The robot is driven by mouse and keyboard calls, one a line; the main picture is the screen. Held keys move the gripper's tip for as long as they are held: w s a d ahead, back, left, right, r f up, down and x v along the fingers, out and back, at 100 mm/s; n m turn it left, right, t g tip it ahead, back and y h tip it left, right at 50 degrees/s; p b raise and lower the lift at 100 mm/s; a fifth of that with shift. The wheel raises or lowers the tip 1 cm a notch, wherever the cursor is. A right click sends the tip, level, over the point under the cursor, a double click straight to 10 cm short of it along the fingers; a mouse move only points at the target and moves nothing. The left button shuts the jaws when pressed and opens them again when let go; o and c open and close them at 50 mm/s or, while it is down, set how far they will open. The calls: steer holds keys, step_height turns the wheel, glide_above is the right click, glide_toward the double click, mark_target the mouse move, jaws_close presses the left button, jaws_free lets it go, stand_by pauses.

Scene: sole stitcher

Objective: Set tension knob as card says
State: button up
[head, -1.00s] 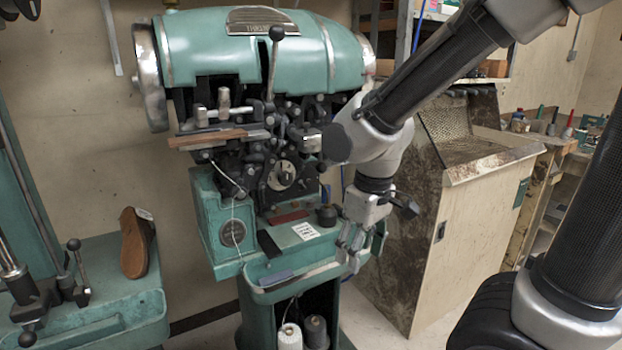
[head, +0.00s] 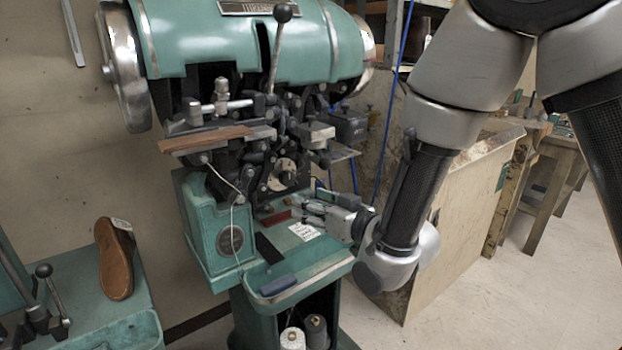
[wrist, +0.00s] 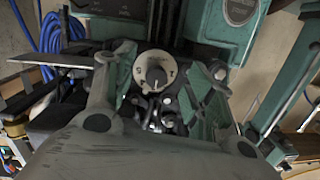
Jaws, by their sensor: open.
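The tension knob (wrist: 156,75) is a grey knob on a round cream dial with small marks, between my fingers in the wrist view. A pale line on the knob points toward the picture's bottom; the marks are too small to read surely. In the head view the cream dial (head: 286,169) sits low in the stitcher's dark front mechanism. The white card (head: 304,231) lies on the green ledge below; its writing is unreadable. My gripper (head: 297,206) is open and empty, pointing left at the front of the machine. It also shows in the wrist view (wrist: 158,98), apart from the knob.
The green stitcher (head: 235,40) has a ball-topped lever (head: 277,45) and a wooden board (head: 205,140) protruding. A dark blue-grey block (head: 278,285) lies on the front tray. A large cabinet (head: 455,230) is at right.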

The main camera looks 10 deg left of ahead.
mark_target(290, 179)
steer(key=shift+t+y, duration=0.4)
steer(key=shift+y, duration=0.2)
steer(key=w+a+r, duration=0.1)
steer(key=a, duration=0.1)
steer(key=w+a+r, duration=0.1)
steer(key=w+a, duration=0.1)
steer(key=w+a+r, duration=0.1)
steer(key=a, duration=0.1)
steer(key=shift+w+a, duration=0.2)
steer(key=shift+w, duration=0.2)
steer(key=c, duration=1)
steer(key=n, duration=0.3)
steer(key=shift+n, duration=0.4)
steer(key=shift+n+h, duration=0.4)
steer(key=shift+n, duration=1.8)
